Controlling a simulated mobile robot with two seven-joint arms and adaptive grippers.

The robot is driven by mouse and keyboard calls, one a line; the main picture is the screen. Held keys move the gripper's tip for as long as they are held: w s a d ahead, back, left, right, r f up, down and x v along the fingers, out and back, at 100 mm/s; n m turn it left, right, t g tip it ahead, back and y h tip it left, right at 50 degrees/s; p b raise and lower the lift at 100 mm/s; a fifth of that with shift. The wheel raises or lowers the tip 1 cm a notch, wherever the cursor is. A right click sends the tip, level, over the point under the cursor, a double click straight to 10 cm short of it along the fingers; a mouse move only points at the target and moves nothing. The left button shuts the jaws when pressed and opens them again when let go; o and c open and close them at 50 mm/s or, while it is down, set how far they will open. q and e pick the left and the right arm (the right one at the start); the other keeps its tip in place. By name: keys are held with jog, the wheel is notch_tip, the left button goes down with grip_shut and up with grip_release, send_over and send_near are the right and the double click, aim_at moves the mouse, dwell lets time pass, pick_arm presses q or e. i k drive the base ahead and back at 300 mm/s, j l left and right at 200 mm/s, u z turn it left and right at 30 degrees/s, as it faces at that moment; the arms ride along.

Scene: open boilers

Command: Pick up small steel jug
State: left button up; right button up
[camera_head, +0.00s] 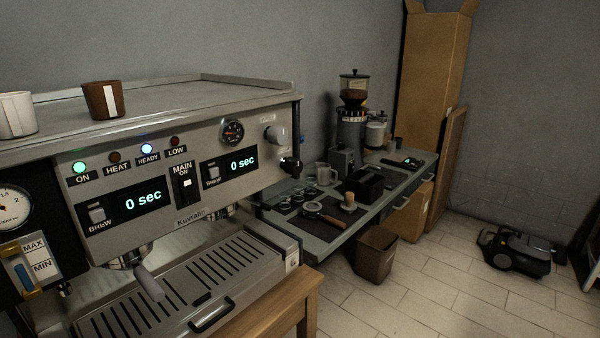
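A small pale grey jug-like vessel with a handle (324,174) stands on the dark counter beyond the espresso machine. It may be the small steel jug, but it is too small here to be sure of its material. It stands near the wall, behind several small dark round items and left of a black box. Neither of my grippers shows in the head view, so no gripper is seen near it.
The espresso machine (180,180) fills the left, with a brown cup (103,99) and a white cup (16,114) on top. The counter (322,238) also bears a grinder (351,120) and a portafilter (314,210). A bin (375,255) and vacuum cleaner (518,252) stand on the tiled floor.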

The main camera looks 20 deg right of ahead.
aim_at(324, 174)
jog(key=i+l, duration=0.15)
jog(key=l, duration=0.25)
jog(key=i+l+u, duration=0.1)
jog(key=l, duration=0.3)
jog(key=i+l, duration=0.15)
jog(key=l, duration=0.25)
jog(key=i+l, duration=0.1)
jog(key=l, duration=0.3)
jog(key=i+l+u, duration=0.1)
jog(key=l, duration=0.3)
jog(key=i+l, duration=0.15)
jog(key=l, duration=0.25)
jog(key=i+l+u, duration=0.1)
jog(key=l, duration=0.3)
jog(key=i+l, duration=0.15)
jog(key=l, duration=0.25)
jog(key=i+l+u, duration=0.1)
jog(key=l, duration=0.3)
jog(key=i+l, duration=0.2)
jog(key=l, duration=0.2)
jog(key=k+l, duration=0.1)
jog(key=l, duration=0.2)
jog(key=k+l, duration=0.1)
jog(key=l, duration=0.2)
jog(key=k+l, duration=0.1)
jog(key=l, duration=0.2)
jog(key=z, duration=0.05)
